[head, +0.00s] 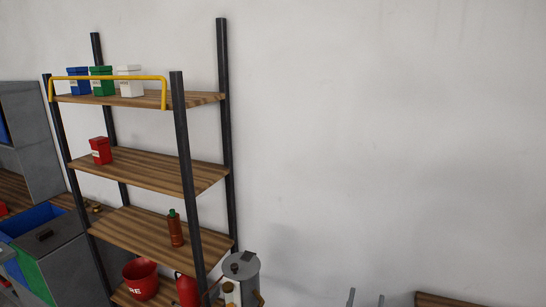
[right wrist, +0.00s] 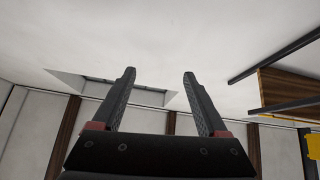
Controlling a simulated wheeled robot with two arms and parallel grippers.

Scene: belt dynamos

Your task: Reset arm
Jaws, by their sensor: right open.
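My right gripper (head: 366,299) shows only as two thin grey fingertips at the bottom edge of the head view, in front of the white wall. In the right wrist view its two dark fingers (right wrist: 160,76) stand wide apart with nothing between them. The gripper is open and empty. My left gripper is not in view.
A wooden shelf unit (head: 150,174) with dark posts stands left in the head view, holding small boxes, a brown bottle (head: 175,228) and a red bucket (head: 141,279). A grey canister (head: 241,268) stands beside it. A wooden surface (head: 450,300) shows at bottom right.

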